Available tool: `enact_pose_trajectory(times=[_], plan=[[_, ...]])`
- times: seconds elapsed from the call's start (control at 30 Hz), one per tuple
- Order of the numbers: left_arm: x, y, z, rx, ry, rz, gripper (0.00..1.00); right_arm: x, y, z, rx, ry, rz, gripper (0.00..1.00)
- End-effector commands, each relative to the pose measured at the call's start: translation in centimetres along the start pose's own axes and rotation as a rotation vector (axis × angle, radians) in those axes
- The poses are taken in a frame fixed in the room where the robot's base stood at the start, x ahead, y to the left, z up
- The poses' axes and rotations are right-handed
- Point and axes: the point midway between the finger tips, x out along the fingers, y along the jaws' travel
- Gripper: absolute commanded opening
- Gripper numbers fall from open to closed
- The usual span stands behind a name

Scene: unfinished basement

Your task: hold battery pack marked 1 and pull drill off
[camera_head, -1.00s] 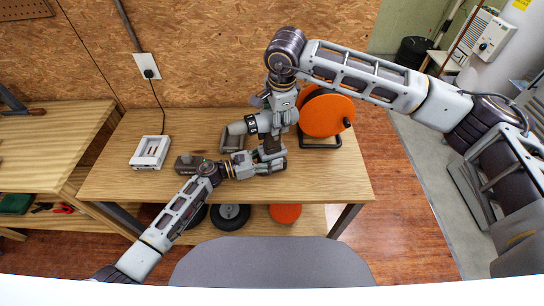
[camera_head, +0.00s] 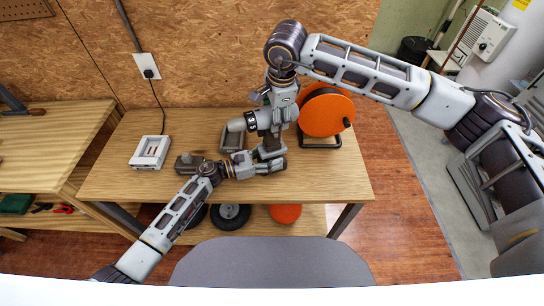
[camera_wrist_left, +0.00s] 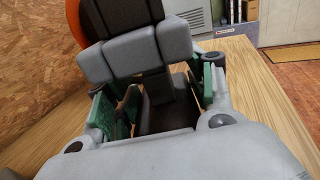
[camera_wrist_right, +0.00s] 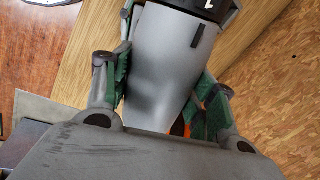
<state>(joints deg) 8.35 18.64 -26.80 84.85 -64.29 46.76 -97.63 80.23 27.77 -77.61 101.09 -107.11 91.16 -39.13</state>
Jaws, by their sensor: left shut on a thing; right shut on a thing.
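The drill (camera_head: 237,125), grey with a black band, is over the middle of the workbench. My right gripper (camera_head: 283,112) comes down from above and is shut on its grey body, which also shows between the pads in the right wrist view (camera_wrist_right: 170,75). A white "1" shows on the black band there. The dark battery pack (camera_head: 268,153) is at the lower end of the drill's handle. My left gripper (camera_head: 273,164) is shut on it from the front left, with its green pads on either side in the left wrist view (camera_wrist_left: 155,95). Whether pack and drill are apart is unclear.
A white charger (camera_head: 150,152) lies at the left of the workbench (camera_head: 125,190), its cord running to a wall outlet. A dark block (camera_head: 186,163) lies beside my left wrist.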

Motion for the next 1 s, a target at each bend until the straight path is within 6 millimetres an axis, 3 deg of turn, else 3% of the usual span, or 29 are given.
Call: enact_pose_trajectory(times=[1.0], plan=[[0.0, -0.1, -0.2, -0.002, 0.003, -0.001, 0.26, -1.4, -0.4, 0.0, 0.000, 0.000, -0.005, 0.18]])
